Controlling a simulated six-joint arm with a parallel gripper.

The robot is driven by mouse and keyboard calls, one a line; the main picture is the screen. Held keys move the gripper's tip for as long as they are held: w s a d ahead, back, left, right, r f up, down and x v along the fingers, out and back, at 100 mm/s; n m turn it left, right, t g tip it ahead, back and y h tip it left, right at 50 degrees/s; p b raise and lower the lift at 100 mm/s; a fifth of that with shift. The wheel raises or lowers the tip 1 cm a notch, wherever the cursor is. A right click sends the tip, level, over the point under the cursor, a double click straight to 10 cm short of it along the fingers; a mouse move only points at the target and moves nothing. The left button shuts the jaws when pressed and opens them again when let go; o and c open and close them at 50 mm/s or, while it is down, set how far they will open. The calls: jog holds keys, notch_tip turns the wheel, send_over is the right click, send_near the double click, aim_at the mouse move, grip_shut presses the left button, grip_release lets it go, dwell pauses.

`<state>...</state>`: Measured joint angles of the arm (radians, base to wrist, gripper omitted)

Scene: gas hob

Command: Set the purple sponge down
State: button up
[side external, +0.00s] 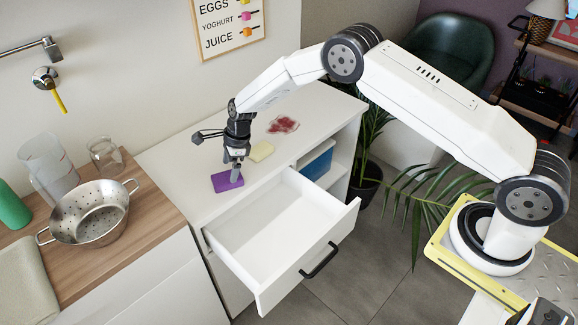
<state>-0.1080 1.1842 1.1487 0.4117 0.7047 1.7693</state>
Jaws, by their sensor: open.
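The purple sponge (226,181) lies flat on the white worktop (185,165), close to its front edge and behind the open drawer. My gripper (236,178) points down right at the sponge, with its fingertips over the sponge's right part. The jaws are open. From this view I cannot tell whether the fingertips still touch the sponge, and they hide part of it.
The white drawer (285,225) stands open and empty in front. A steel colander (90,212) and a glass jar (105,157) stand on the wooden counter at left.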

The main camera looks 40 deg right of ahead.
jog(key=v, duration=0.8)
jog(key=shift+r, duration=0.1)
dwell(0.3)
jog(key=shift+s+d+r, duration=0.1)
jog(key=shift+s, duration=0.05)
jog(key=s+d+r+n+h, duration=0.1)
jog(key=s+d+r+n, duration=0.3)
jog(key=s+n, duration=0.7)
jog(key=s+d+r+n+t+h, duration=0.1)
jog(key=s+d+r+n, duration=0.3)
jog(key=s+n, duration=0.7)
jog(key=s+h, duration=0.1)
jog(key=s, duration=0.6)
jog(key=shift+s+d+r+n, duration=0.25)
jog(key=shift+s+d+n, duration=0.05)
jog(key=shift+s, duration=0.05)
jog(key=shift+c, duration=0.2)
